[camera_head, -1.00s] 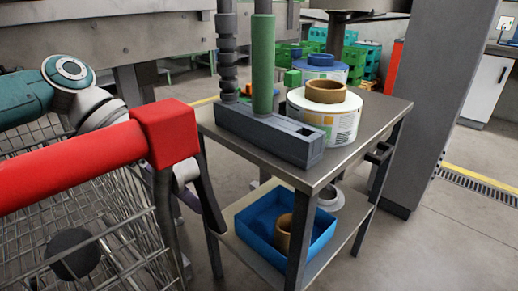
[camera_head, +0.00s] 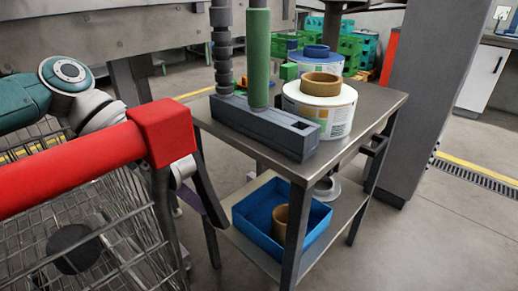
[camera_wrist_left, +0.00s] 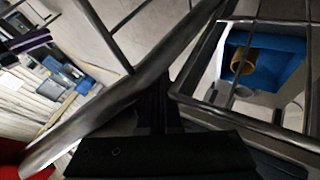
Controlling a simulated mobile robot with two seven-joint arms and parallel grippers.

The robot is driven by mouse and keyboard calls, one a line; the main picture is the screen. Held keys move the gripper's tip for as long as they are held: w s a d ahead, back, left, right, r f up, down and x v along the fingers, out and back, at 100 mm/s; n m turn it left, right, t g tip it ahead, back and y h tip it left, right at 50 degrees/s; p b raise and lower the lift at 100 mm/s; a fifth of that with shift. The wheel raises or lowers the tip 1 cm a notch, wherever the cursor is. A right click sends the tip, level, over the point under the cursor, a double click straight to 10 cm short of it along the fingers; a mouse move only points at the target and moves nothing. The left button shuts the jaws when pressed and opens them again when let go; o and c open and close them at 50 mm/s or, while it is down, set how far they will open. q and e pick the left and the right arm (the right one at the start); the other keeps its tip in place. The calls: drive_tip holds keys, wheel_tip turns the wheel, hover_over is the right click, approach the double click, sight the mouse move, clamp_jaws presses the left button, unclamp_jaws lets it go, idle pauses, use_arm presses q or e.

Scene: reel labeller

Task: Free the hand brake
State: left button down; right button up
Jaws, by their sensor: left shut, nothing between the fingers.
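A wire cart (camera_head: 100,225) with a thick red handle (camera_head: 75,160) fills the left of the head view. A dark, flat lever (camera_head: 207,190), which looks like the hand brake, slants down and right from the handle's right end. My left arm reaches in behind the handle, which hides most of its wrist and gripper. In the left wrist view my left gripper (camera_wrist_left: 163,95) is dark, shut and empty, beside a thick dark tube (camera_wrist_left: 120,95) of the cart. I cannot tell whether it touches the tube or the lever. My right gripper is not in view.
A metal table (camera_head: 375,105) stands right of the cart, holding a grey block (camera_head: 265,125) with upright rollers and white reels (camera_head: 325,112). A blue bin (camera_head: 318,225) sits on its lower shelf. The floor at the right front is clear.

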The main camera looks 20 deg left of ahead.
use_arm(q)
drive_tip(key=p+v, duration=0.1)
drive_tip(key=v, duration=0.9)
